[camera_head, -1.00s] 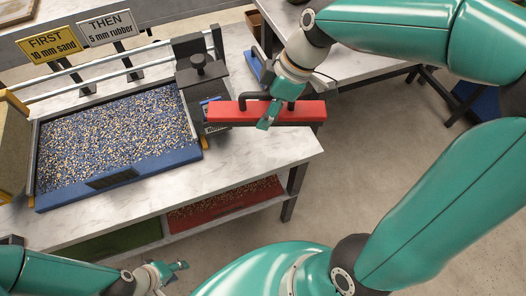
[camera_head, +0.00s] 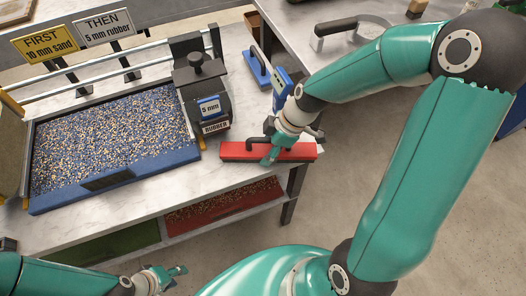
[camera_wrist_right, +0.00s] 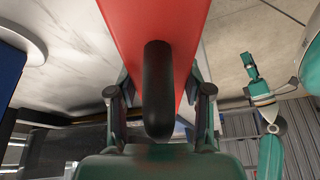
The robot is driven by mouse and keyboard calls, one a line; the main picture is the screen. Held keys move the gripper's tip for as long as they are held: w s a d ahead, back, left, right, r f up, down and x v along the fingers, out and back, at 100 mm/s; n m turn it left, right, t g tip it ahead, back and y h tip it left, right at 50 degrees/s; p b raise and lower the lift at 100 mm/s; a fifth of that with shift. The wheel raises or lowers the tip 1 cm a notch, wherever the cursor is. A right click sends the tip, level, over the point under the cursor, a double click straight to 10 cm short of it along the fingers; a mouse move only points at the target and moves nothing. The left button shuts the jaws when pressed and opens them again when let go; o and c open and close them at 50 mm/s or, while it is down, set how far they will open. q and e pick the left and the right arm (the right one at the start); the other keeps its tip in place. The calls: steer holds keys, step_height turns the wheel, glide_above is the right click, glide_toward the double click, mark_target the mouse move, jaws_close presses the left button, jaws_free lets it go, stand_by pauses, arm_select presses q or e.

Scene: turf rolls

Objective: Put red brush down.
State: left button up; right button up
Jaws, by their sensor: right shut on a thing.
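The red brush (camera_head: 238,153) is a long red bar with a black handle, at the front right corner of the marble-topped table (camera_head: 180,184). It lies level, low over the tabletop or on it; I cannot tell whether it touches. Its right end reaches the table's right edge. My right gripper (camera_head: 270,158) is shut on the brush's black handle. In the right wrist view, the fingers (camera_wrist_right: 158,100) stand on both sides of the handle (camera_wrist_right: 157,75), with the red bar (camera_wrist_right: 150,22) behind. My left gripper (camera_head: 177,276) is open and empty at the bottom left, off the table's front.
A blue-framed tray of speckled granules (camera_head: 110,140) fills the table's left. A dark hopper marked 5 mm rubber (camera_head: 200,88) stands behind the brush. A blue tool (camera_head: 258,70) lies farther back. A second table (camera_head: 370,50) stands at the back right.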

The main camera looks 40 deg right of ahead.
steer(key=o, duration=1.3)
steer(key=shift+c, duration=0.2)
steer(key=p+v, duration=0.1)
steer(key=v, duration=1.1)
steer(key=shift+r, duration=0.1)
steer(key=shift+s, duration=0.1)
